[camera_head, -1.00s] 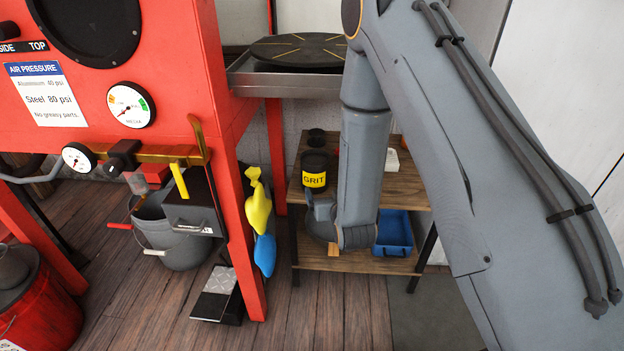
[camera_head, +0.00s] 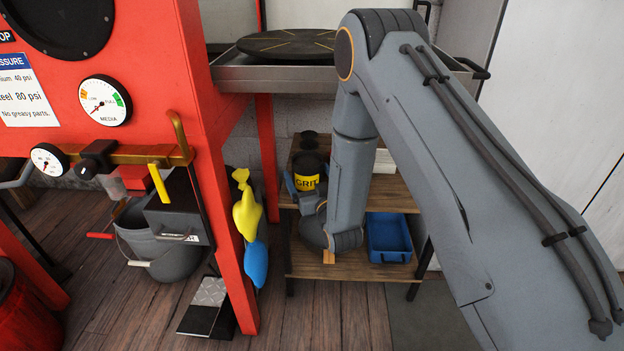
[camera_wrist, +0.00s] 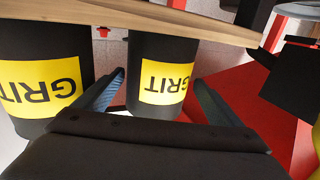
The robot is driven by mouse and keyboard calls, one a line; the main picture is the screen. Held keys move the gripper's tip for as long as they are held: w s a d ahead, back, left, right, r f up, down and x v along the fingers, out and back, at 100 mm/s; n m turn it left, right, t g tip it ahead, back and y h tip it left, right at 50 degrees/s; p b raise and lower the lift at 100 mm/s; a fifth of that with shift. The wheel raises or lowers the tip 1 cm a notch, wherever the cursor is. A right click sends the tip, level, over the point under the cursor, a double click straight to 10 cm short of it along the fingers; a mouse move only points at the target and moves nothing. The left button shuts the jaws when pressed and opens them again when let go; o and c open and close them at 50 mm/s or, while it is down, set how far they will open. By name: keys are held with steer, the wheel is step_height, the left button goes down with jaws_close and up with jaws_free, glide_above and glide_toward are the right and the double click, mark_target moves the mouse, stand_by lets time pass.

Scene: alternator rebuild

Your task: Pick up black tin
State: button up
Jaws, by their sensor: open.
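A black tin with a yellow GRIT label (camera_head: 307,182) stands upright on the upper wooden shelf in the head view. My gripper (camera_head: 306,190) is open in front of the labelled tin, partly hidden by my arm. The wrist view is upside down. There, one GRIT tin (camera_wrist: 163,60) lies between and beyond my open fingers (camera_wrist: 160,95). Another GRIT tin (camera_wrist: 40,75) stands beside it at the left, outside the fingers. I cannot tell whether any finger touches a tin.
The wooden shelf (camera_head: 385,193) holds the tins, with a blue tray (camera_head: 389,238) on its lower board. A red cabinet (camera_head: 205,140) stands at left with yellow and blue gloves (camera_head: 247,215) hanging from it. A metal ledge with a round turntable (camera_head: 290,44) overhangs the shelf.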

mark_target(304, 164)
steer(key=b+x, duration=0.1)
steer(key=x, duration=0.5)
steer(key=shift+d+f, duration=0.15)
steer(key=shift+d, duration=0.05)
steer(key=c, duration=1.8)
steer(key=shift+w, duration=0.1)
steer(key=shift+c, duration=1.3)
steer(key=shift+r, duration=0.2)
step_height(304, 164, up, 10)
steer(key=p, duration=0.1)
steer(key=shift+p, duration=0.35)
